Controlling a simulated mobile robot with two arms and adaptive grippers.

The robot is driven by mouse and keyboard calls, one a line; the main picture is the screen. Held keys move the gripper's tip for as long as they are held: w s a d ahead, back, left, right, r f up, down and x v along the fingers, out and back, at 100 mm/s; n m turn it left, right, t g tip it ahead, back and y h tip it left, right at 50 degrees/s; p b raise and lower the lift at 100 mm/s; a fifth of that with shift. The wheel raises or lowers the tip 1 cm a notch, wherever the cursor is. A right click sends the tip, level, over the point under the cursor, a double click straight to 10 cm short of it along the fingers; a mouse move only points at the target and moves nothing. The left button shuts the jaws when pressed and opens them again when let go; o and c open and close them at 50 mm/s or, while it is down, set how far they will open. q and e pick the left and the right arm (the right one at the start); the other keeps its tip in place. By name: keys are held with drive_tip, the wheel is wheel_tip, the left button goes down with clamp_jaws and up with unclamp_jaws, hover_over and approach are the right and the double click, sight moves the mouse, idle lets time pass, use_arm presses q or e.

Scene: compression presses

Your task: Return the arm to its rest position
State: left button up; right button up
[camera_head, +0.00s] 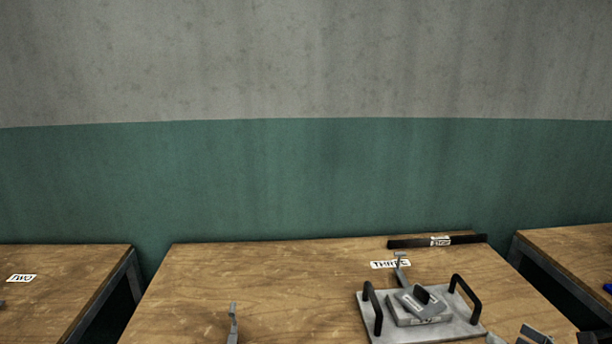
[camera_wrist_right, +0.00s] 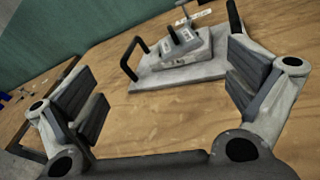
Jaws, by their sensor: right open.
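My right gripper (camera_wrist_right: 168,95) is open in the right wrist view, with nothing between its fingers. Parts of it also show at the bottom right of the head view (camera_head: 520,336), beside the press. The press (camera_head: 418,303) has a grey base plate, two black handles and a tilted block with dark parts on top. It stands on the middle table (camera_head: 270,275) and also shows beyond the fingers in the right wrist view (camera_wrist_right: 185,50), apart from them. A narrow grey upright piece (camera_head: 233,324) shows at the bottom of the head view; I cannot tell whether it is my left gripper.
A black bar (camera_head: 412,243) with a label lies along the table's back edge, and a white label (camera_head: 389,264) lies behind the press. Other tables stand at the left (camera_head: 65,275) and right (camera_head: 570,245), with gaps between. The middle table's left part is mostly clear.

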drive_tip(key=s+a+f+m+g+h, duration=0.15)
drive_tip(key=s+f+m+h, duration=0.4)
drive_tip(key=m, duration=0.95)
drive_tip(key=s+a+f+m+g+h, duration=0.15)
drive_tip(key=s+f+m+h, duration=0.4)
drive_tip(key=m, duration=0.95)
drive_tip(key=s+a+f+m+g+y, duration=0.2)
drive_tip(key=s+a+f+m+g, duration=0.15)
drive_tip(key=s+a, duration=0.35)
drive_tip(key=s+a+f+m+g+y, duration=0.25)
drive_tip(key=s+a+f+g, duration=0.25)
drive_tip(key=s+a, duration=0.3)
wheel_tip(320, 180, down, 26)
drive_tip(key=s+g, duration=0.1)
drive_tip(key=s+d+f+n+g, duration=0.1)
drive_tip(key=s+d+f, duration=0.2)
drive_tip(key=s+f, duration=1.2)
drive_tip(key=shift+s+d+f, duration=0.15)
drive_tip(key=shift+s+f, duration=0.2)
drive_tip(key=shift+s, duration=0.6)
drive_tip(key=shift+g, duration=0.25)
